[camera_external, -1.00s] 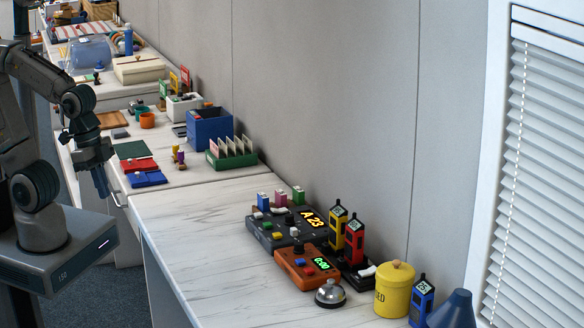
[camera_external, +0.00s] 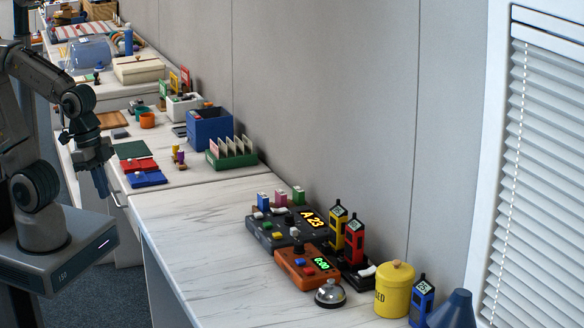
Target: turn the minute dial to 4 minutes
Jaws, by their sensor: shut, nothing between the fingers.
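An orange timer box (camera_external: 307,267) lies on the near counter, with a lit green display (camera_external: 321,263) that seems to read 0:00. A black knob (camera_external: 298,248) stands at its back left corner, probably the minute dial; its markings are too small to read. Red and blue buttons sit on the box's face. My gripper (camera_external: 102,190) is shut and empty, pointing down at the left, by the counter's front edge near the blue mat. It is far from the timer and touches nothing that I can see.
A dark console (camera_external: 275,236) showing A 23 adjoins the timer. Yellow (camera_external: 338,226) and red (camera_external: 354,243) handsets stand behind it. A silver bell (camera_external: 330,294) and a yellow canister (camera_external: 394,290) are in front and right. The near counter's left part (camera_external: 195,225) is clear.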

